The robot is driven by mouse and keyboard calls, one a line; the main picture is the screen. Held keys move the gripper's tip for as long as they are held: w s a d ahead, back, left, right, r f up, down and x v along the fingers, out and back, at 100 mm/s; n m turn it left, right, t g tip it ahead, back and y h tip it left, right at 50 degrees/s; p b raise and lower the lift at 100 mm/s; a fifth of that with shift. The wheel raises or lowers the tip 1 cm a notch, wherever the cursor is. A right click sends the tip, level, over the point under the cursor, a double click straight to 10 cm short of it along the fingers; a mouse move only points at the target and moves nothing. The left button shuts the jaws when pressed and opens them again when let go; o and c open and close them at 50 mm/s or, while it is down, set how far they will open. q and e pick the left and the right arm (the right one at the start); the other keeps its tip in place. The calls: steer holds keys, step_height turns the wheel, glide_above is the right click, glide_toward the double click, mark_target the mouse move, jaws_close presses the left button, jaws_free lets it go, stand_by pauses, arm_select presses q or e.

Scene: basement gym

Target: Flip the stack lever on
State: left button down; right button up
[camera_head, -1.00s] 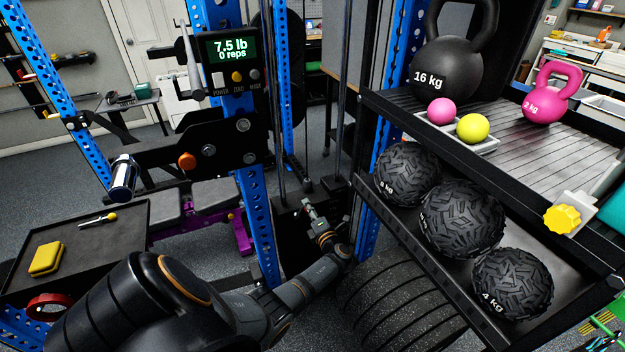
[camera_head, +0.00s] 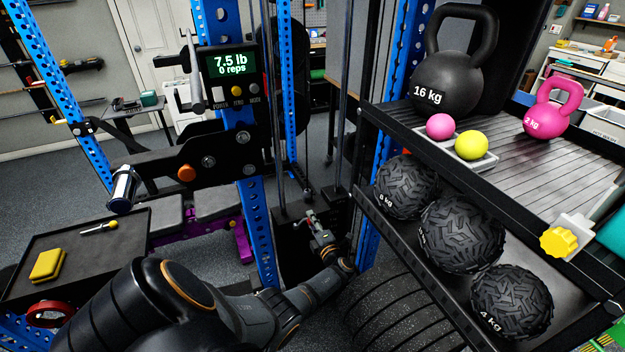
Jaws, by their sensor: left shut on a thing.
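My left arm reaches in from the lower left to the black weight stack (camera_head: 290,243) behind the blue rack post. My left gripper (camera_head: 313,222) is at the stack's top and is shut on a small part there. My right gripper is not in view.
A display (camera_head: 230,65) reading 7.5 lb, 0 reps is on the blue post. A shelf rack (camera_head: 540,185) with kettlebells and black balls stands close at the right. A black tray (camera_head: 125,245) with a yellow block (camera_head: 47,265) is at the left.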

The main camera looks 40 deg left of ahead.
arm_select(q)
steer(key=shift+s+f, duration=0.2)
steer(key=shift+s, duration=0.05)
steer(key=c, duration=1.2)
jaws_free()
steer(key=shift+a, duration=0.1)
steer(key=shift+o, duration=0.2)
steer(key=shift+r, duration=0.15)
steer(key=v, duration=1.2)
